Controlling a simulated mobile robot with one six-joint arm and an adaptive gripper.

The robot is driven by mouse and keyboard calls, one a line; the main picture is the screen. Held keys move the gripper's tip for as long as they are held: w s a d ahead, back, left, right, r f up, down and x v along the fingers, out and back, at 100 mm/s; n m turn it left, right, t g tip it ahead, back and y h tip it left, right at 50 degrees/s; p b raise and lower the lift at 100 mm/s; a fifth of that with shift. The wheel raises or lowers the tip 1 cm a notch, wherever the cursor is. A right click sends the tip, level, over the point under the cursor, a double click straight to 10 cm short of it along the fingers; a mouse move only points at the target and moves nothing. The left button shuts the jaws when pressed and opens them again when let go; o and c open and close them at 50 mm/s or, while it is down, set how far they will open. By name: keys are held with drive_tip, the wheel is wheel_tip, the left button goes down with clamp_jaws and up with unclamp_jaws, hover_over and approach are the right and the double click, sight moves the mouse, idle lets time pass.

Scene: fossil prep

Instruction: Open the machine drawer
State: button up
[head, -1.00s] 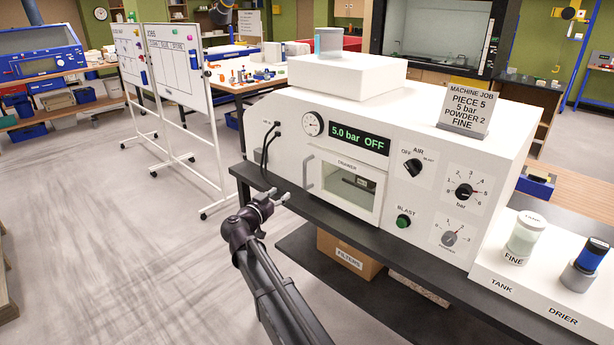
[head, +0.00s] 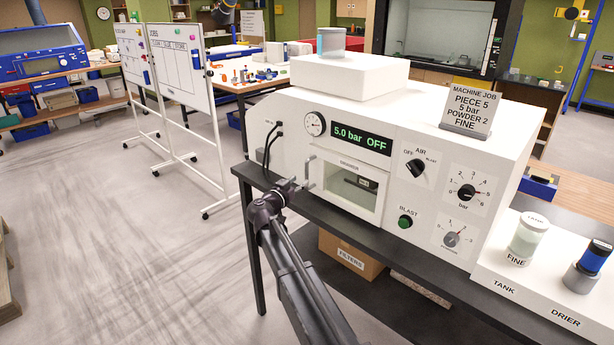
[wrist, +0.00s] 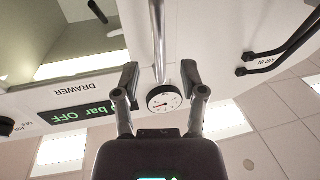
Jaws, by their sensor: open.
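The machine drawer (head: 350,191) is a white-framed front with a dark window, set in the white machine, and it looks closed. Its vertical metal handle (head: 309,173) is on the left side of the front. In the wrist view the handle (wrist: 158,40) runs up from between the fingertips. My gripper (head: 297,186) is at the handle's left in the head view. In the wrist view my gripper (wrist: 160,75) is open, with one finger on each side of the handle's line. I cannot tell whether either finger touches it.
The display (head: 361,139) reads 5.0 bar OFF. A pressure gauge (head: 315,124) is above the handle, and dark hoses (head: 270,145) are at its left. The dark bench edge (head: 390,238) runs below the drawer. Open floor (head: 130,270) lies to the left.

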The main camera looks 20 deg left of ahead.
sight(307, 188)
drive_tip(key=shift+w+d, duration=0.25)
drive_tip(key=shift+w, duration=1.05)
drive_tip(key=shift+w+d, duration=0.25)
drive_tip(key=shift+w, duration=1)
clamp_jaws()
